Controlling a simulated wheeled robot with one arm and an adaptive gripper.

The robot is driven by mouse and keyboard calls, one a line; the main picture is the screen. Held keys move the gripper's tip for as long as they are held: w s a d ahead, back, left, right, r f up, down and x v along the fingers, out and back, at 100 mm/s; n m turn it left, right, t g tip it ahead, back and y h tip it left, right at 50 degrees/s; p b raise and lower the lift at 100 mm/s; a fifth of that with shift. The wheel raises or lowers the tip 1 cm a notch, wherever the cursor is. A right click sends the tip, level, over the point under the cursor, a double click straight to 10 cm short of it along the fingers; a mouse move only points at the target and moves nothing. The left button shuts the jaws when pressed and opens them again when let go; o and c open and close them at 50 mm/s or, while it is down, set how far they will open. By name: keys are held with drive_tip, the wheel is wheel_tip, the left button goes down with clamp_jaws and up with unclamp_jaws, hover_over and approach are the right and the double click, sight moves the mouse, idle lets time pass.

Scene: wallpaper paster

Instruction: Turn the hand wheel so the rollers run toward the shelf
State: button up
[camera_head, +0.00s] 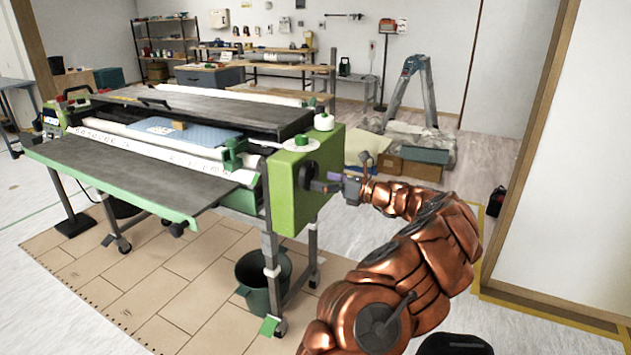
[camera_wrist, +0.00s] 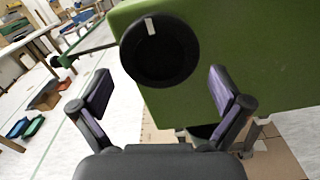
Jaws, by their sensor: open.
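The black round hand wheel (camera_head: 308,175) sits on the green end box (camera_head: 292,208) of the wallpaper paster. In the wrist view the wheel (camera_wrist: 160,52) is a dark disc with a white mark near its top. My gripper (camera_head: 338,187) is at the wheel's side of the box. In the wrist view its two fingers stand apart (camera_wrist: 160,92), with the wheel ahead, between and above the tips. Nothing is held. White rollers (camera_head: 150,148) run along the machine. A dark flat shelf with a green edge (camera_head: 110,172) projects from its front.
A dark bucket (camera_head: 262,280) stands below the machine. Boxes (camera_head: 410,165) and a stepladder (camera_head: 412,85) stand behind my arm. A metal rack (camera_head: 165,45) is at the back.

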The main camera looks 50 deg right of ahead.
drive_tip(key=shift+x, duration=1.2)
drive_tip(key=shift+c, duration=0.3)
drive_tip(key=c, duration=0.7)
